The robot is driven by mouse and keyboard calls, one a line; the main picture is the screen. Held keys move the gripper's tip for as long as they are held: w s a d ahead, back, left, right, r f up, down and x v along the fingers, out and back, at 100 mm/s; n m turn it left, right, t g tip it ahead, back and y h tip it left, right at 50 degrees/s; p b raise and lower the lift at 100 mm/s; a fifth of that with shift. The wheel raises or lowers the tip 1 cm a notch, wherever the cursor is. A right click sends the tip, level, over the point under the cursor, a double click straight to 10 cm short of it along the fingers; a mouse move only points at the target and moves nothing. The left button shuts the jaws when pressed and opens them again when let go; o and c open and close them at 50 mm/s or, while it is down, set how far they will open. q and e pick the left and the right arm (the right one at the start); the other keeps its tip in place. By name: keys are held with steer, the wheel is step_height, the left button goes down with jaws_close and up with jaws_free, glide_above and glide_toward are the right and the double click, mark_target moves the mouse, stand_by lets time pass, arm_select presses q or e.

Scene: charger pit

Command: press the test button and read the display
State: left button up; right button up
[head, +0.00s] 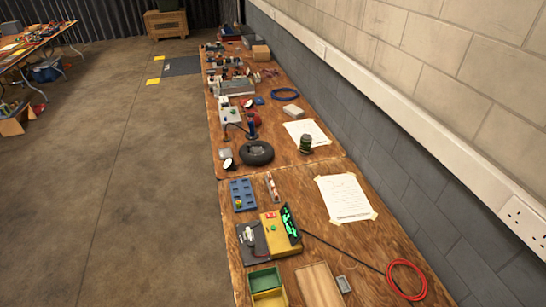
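A yellow box (282,246) sits on the near workbench (330,243). A tilted black display (290,225) with lit green characters stands at its right side. The characters are too small and slanted to read from here. A small green button (272,228) shows on the box's top, with a small red patch (270,215) behind it. I cannot tell any label on the button. A dark plate (252,243) with a pale fitting lies against the box's left side. Neither of my grippers is in view.
A blue tray (242,195) lies behind the box; a green and yellow bin (265,281) and wooden tray (318,285) are in front. A red cable coil (406,279) lies right, near the wall. The floor left of the bench (130,200) is clear.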

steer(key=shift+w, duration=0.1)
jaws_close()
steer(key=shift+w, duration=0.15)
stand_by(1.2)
